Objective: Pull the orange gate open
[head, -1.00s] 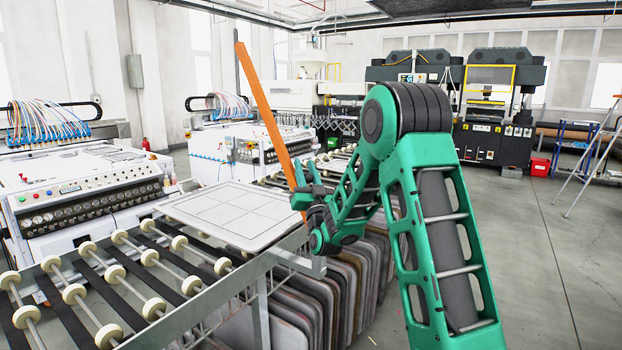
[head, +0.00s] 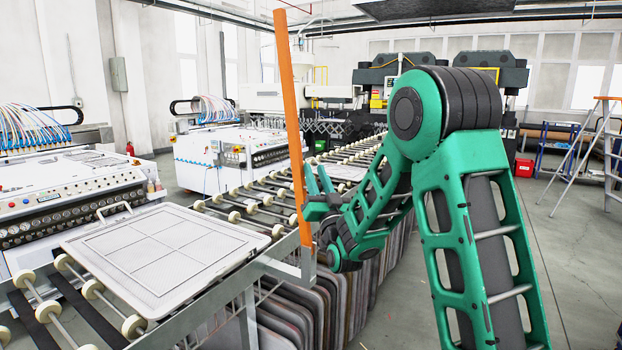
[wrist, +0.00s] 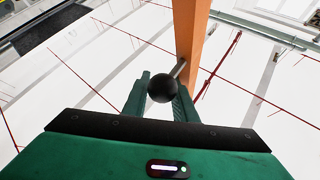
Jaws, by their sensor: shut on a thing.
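The orange gate (head: 290,120) is a long bar. In the head view it stands nearly upright at the edge of the roller conveyor, leaning slightly to the left at its top. My gripper (head: 318,192) is beside its lower part. In the wrist view, the orange gate (wrist: 192,35) rises at the upper middle. A black ball knob (wrist: 162,88) on a short metal stem sticks out from it. My green fingers (wrist: 160,97) are shut on the knob, one on each side. In the head view the knob is too hidden to make out.
A pale tray with a grid (head: 170,250) lies on the conveyor rollers (head: 75,290), left of the gate. Several upright grey panels (head: 300,305) are stacked under the conveyor. White machines (head: 65,190) stand at the left. The floor (head: 575,270) at the right is open near a stepladder (head: 605,150).

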